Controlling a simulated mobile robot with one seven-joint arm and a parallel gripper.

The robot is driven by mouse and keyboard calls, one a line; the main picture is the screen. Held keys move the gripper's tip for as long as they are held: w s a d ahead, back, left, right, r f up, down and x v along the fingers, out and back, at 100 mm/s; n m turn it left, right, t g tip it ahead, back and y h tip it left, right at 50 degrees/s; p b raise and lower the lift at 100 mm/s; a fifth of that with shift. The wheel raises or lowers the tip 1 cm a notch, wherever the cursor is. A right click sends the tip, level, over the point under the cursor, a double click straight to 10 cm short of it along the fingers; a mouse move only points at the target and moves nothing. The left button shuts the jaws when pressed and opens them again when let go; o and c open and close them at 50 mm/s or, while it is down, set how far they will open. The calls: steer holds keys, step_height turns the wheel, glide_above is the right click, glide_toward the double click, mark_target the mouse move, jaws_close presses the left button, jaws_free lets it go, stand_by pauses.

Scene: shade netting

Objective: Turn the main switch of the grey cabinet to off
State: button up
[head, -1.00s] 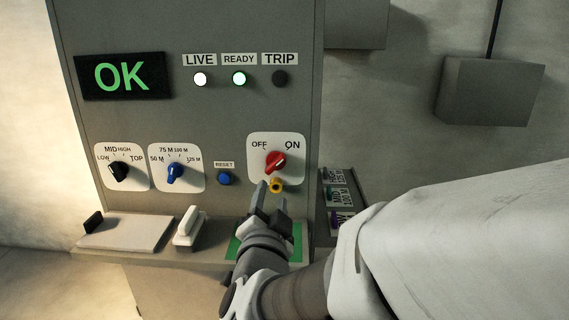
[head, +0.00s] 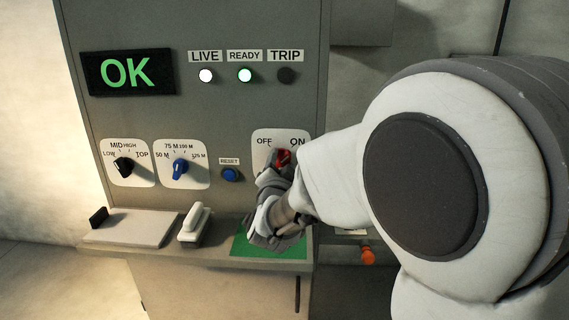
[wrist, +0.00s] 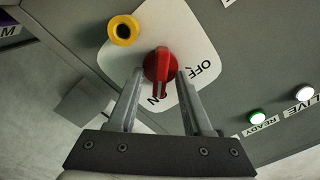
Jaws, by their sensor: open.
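The red main switch (head: 283,157) is on a white plate (head: 262,137) marked OFF and ON at the right of the grey cabinet (head: 230,112). In the wrist view the red switch (wrist: 161,68) has its handle pointing at the ON label. My gripper (wrist: 157,78) is open, with one finger on each side of the red handle. Whether the fingers touch it I cannot tell. In the head view my gripper (head: 273,170) covers the lower part of the plate. A yellow ring with a dark centre (wrist: 124,30) sits beside the switch.
The display (head: 128,73) reads OK. The LIVE (head: 206,75) and READY (head: 245,75) lamps are lit; TRIP (head: 286,75) is dark. Two other knobs, black (head: 123,165) and blue (head: 180,167), and a blue RESET button (head: 230,174) are left of the switch. A ledge (head: 215,258) runs below.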

jaws_close()
steer(key=shift+n, duration=0.3)
steer(key=n, duration=0.3)
steer(key=shift+a+n, duration=0.1)
steer(key=shift+n, duration=0.3)
steer(key=n+p, duration=0.1)
steer(key=n, duration=0.3)
steer(key=shift+a+r+n+p, duration=0.1)
steer(key=shift+n+p, duration=0.2)
steer(key=shift+p, duration=0.05)
steer(key=n+p, duration=0.1)
steer(key=n, duration=0.3)
steer(key=shift+a+p, duration=0.15)
steer(key=shift+p, duration=0.15)
steer(key=shift+n+p, duration=0.9)
steer(key=shift+n, duration=1.6)
